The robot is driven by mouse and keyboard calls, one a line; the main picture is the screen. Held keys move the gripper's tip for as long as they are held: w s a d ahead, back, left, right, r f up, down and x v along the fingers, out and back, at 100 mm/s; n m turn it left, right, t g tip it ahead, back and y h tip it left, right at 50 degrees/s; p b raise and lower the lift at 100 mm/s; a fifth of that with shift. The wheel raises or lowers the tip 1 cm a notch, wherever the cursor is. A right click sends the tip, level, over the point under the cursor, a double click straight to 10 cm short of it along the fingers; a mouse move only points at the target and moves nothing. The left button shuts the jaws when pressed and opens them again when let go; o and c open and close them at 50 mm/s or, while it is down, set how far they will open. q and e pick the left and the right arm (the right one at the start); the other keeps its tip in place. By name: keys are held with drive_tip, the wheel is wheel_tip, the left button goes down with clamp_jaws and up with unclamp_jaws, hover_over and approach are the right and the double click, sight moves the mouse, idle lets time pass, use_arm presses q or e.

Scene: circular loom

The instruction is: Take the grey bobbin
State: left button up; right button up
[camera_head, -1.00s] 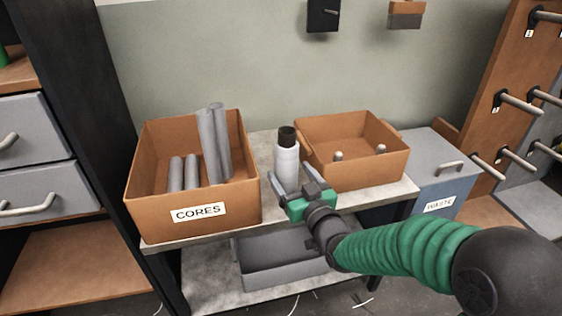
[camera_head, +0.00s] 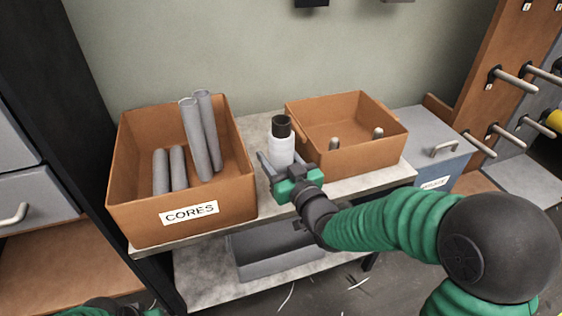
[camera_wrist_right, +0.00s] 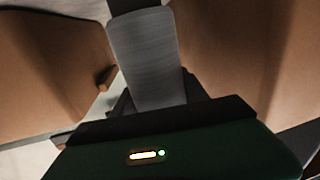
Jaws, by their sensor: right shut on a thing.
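The grey bobbin (camera_head: 282,150), a pale upright cylinder with a dark top, is on the shelf top between the two orange-brown boxes. My right gripper (camera_head: 285,168) is at its near side with its fingers around it, shut on it. In the right wrist view the bobbin (camera_wrist_right: 147,60) shows as a grey cylinder between the fingers, with its dark end at the top edge. Its lower end is hidden by the gripper, so I cannot tell if it touches the shelf.
The box labelled CORES (camera_head: 190,230) holds several grey tubes, left of the bobbin. The right box (camera_head: 365,155) holds two small pegs. A grey waste bin (camera_head: 425,130) stands beyond it. A peg rack (camera_head: 490,70) is at the far right. A grey tray (camera_head: 280,262) sits on the lower shelf.

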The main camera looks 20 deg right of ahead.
sight(278, 124)
drive_tip(key=shift+d, duration=0.1)
drive_tip(key=c, duration=0.4)
drive_tip(key=shift+o, duration=0.2)
wheel_tip(278, 124, up, 10)
drive_tip(key=p, duration=0.6)
drive_tip(key=shift+r, duration=0.15)
drive_tip(key=o, duration=1.1)
drive_tip(key=shift+c, duration=0.2)
clamp_jaws()
